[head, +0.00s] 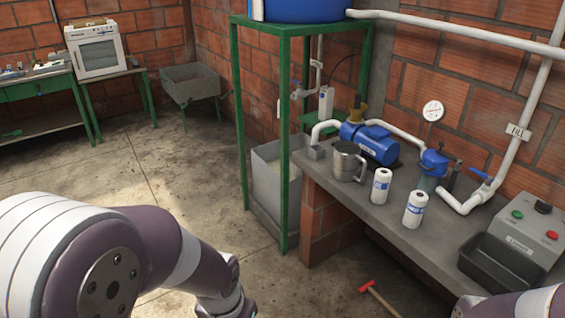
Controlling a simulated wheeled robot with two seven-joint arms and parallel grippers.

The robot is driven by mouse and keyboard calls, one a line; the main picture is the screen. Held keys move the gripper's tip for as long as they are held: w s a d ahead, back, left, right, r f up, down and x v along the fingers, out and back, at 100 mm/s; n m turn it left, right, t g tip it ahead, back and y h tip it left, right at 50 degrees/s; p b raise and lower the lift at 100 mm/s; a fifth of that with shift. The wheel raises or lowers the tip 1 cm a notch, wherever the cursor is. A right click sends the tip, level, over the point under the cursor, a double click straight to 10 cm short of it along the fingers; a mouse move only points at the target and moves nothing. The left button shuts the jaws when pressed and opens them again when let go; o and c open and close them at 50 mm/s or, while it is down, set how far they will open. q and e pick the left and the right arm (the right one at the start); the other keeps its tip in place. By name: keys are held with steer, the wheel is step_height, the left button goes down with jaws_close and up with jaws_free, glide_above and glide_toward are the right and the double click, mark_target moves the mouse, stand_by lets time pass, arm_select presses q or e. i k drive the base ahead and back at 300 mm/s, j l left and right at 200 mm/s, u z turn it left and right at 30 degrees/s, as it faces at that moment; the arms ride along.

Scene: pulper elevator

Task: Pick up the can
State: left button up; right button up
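A grey metal can-like vessel with a side handle (346,162) stands upright on the counter (345,193), in front of a blue pump. Two white cylindrical containers with blue labels stand upright beside it, one nearer the vessel (381,186) and one further right (415,209). I cannot tell which of these is the can. My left arm comes in from the left and bends down out of the bottom edge. A part of my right arm shows at the bottom right. Neither gripper is in view, and nothing touches the vessel or the containers.
Behind them are the blue pump (370,143), white pipes, a gauge (433,110) and a blue filter (432,166). A black tray (500,267) and control box (527,238) are at right. A green frame (284,140) stands left of the counter. A red hammer (368,286) lies below.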

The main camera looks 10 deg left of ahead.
mark_target(347, 157)
steer(key=z, duration=0.3)
steer(key=i+j+z, duration=0.6)
steer(key=j, duration=0.3)
steer(key=i+j+z, duration=0.2)
steer(key=j, duration=0.15)
steer(key=i+j+z, duration=0.15)
steer(key=j, duration=0.2)
steer(key=j+z, duration=0.2)
steer(key=j, duration=0.2)
steer(key=i+j, duration=0.1)
steer(key=j, duration=0.3)
steer(key=i+j, duration=0.15)
steer(key=j, duration=0.2)
steer(key=i+j, duration=0.1)
steer(key=j, duration=0.3)
steer(key=i+j, duration=0.1)
steer(key=j, duration=0.25)
steer(key=i+j, duration=0.1)
steer(key=j, duration=0.3)
